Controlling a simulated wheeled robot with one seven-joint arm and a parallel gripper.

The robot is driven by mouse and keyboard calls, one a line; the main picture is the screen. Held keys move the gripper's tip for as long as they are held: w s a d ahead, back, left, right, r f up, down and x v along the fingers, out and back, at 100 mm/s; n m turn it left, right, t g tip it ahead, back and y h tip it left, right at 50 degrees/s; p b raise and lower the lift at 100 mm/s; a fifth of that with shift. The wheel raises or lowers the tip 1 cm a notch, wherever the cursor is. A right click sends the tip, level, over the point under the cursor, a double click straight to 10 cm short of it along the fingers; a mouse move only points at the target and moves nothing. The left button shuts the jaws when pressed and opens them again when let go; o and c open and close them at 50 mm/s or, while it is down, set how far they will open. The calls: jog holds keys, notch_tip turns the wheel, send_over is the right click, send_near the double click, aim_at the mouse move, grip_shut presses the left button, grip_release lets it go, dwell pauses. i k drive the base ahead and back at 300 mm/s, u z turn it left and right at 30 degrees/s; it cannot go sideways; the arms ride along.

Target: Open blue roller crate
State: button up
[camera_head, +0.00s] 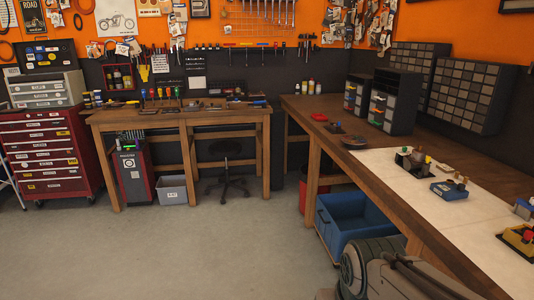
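The blue roller crate (367,233) is on the floor under the right-hand workbench, right of the picture's middle. Its blue walls and part of its inside show. A small dark piece, perhaps a handle, is on its left side. A bench leg stands at its left and another bench leg passes near its right. Its lower right part is hidden behind a grey-green jointed part of my arm (385,272) at the bottom right. My gripper's fingers do not show, so I see no contact with the crate.
The right workbench (440,212) overhangs the crate and carries a pale mat with small parts. A red bin stands behind the crate. A stool (228,172), grey bin (173,190) and red tool chest (45,155) are farther left. The floor at centre and left is clear.

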aim_at(356, 217)
jog(key=u, duration=0.1)
jog(key=i, duration=1.55)
jog(key=z, duration=0.25)
jog(key=i, duration=1.75)
jog(key=z, duration=0.25)
